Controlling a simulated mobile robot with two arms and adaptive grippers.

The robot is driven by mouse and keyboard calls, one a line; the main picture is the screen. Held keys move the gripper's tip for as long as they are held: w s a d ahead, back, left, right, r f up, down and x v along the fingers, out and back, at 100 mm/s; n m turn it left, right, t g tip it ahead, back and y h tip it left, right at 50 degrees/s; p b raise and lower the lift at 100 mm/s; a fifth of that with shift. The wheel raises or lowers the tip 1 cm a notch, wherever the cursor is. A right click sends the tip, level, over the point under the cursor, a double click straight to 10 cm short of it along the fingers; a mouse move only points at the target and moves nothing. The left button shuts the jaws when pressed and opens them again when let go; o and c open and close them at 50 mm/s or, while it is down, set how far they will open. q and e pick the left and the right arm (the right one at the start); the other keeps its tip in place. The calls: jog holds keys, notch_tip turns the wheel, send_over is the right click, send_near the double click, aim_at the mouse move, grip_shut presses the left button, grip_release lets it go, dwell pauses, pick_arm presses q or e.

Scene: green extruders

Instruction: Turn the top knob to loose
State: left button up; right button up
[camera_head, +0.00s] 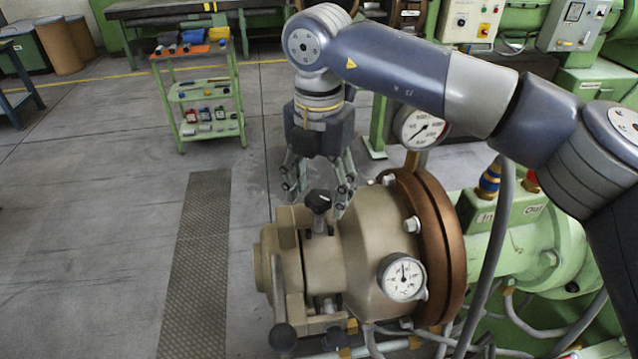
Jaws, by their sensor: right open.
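The top knob (318,201) is black and sits on the upper side of the beige extruder head (376,243). My right gripper (315,203) points down at it with its fingers spread, one on each side of the knob. The fingers look apart from the knob, though I cannot tell the exact depth. A black-ended lever (283,336) hangs at the lower left of the head. My left gripper is not in view.
A pressure gauge (421,127) stands behind the head, and a second gauge (402,278) is on its side. A brown flange (437,240) joins the green machine (540,250). A green trolley (205,95) stands at the back left.

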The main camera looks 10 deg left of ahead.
jog(key=shift+w+f, duration=0.1)
jog(key=shift+w, duration=0.1)
jog(key=shift+c, duration=1.1)
jog(key=c, duration=0.8)
jog(key=shift+c, duration=0.2)
